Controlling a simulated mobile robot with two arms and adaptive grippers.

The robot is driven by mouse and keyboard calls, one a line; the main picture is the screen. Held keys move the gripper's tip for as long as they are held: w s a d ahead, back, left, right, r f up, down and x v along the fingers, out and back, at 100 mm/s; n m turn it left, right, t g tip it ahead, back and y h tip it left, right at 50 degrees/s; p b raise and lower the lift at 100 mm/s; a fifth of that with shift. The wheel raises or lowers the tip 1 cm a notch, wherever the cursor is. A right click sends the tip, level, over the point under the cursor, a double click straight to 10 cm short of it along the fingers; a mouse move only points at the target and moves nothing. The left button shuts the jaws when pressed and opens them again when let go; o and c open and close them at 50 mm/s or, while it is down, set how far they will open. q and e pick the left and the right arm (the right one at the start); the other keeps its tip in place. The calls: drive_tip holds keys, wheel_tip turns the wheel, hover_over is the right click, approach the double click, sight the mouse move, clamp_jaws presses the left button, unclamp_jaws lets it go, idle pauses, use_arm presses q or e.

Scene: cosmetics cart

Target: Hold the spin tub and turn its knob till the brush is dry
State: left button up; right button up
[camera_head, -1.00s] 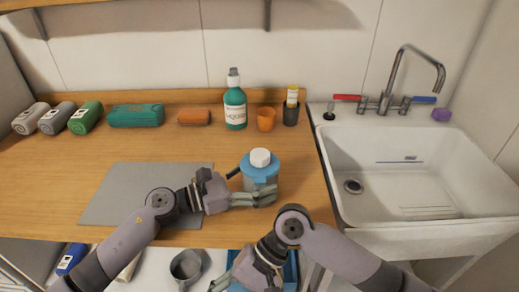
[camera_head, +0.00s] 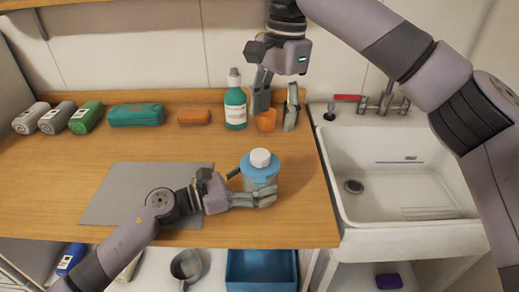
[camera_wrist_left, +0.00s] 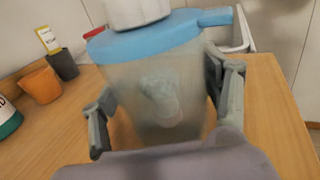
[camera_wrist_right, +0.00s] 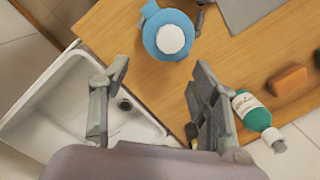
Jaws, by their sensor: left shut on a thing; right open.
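The spin tub (camera_head: 262,172) stands upright on the counter, a cloudy see-through tub with a blue lid and a white knob (camera_head: 260,157) on top. My left gripper (camera_head: 262,197) is shut around the tub's body; the left wrist view shows a finger on each side. A pale, blurred shape (camera_wrist_left: 160,100) shows through the tub wall; I cannot tell if it is the brush. My right gripper (camera_head: 277,112) is open and empty, high over the back of the counter, apart from the tub. The right wrist view shows the lid and knob (camera_wrist_right: 170,39) beyond its spread fingers.
A green bottle (camera_head: 235,106), an orange cup (camera_head: 267,122) and a dark cup (camera_wrist_left: 63,65) stand at the back. An orange block (camera_head: 194,117) and a teal pack (camera_head: 137,115) lie left. A grey mat (camera_head: 125,190) lies left of the tub. The sink (camera_head: 430,180) is right.

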sight(259, 153)
drive_tip(key=shift+m+h, duration=0.5)
drive_tip(key=shift+m, duration=0.3)
drive_tip(key=a+f, duration=0.1)
drive_tip(key=f, duration=0.2)
drive_tip(key=a+f, duration=0.1)
drive_tip(key=f, duration=0.6)
drive_tip(key=shift+w+a, duration=0.1)
drive_tip(key=shift+a, duration=0.3)
drive_tip(key=shift+c, duration=0.6)
drive_tip(key=c, duration=1.1)
